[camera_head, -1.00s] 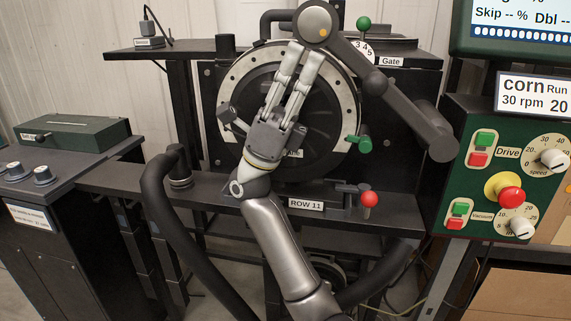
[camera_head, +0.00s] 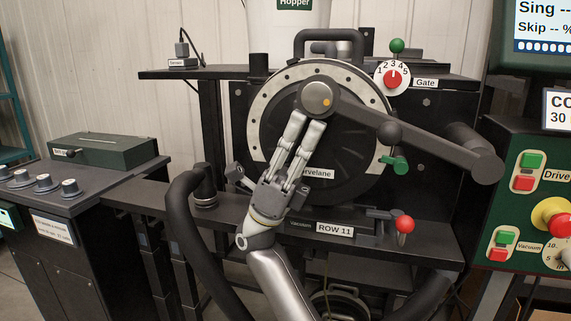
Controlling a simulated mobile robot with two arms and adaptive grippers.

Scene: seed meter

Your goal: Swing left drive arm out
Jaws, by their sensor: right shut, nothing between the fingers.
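The dark grey drive arm (camera_head: 435,145) runs from a joint at the right to a round hub (camera_head: 318,97) with a small orange centre. The hub end is in front of the upper part of the round black meter disc (camera_head: 345,165) with its pale studded rim. My right gripper (camera_head: 307,122) is shut and empty. It comes up from below, with its fingertips at the lower edge of the hub. I cannot tell whether they touch it. The fingers hide part of the disc and its label. My left gripper is not in view.
A green handle (camera_head: 396,164) and a red-knobbed lever (camera_head: 405,226) stand to the right of my gripper. A thick black hose (camera_head: 182,215) curves at the left. The gate dial (camera_head: 391,77) is above the drive arm. The green control box (camera_head: 525,210) stands at the right.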

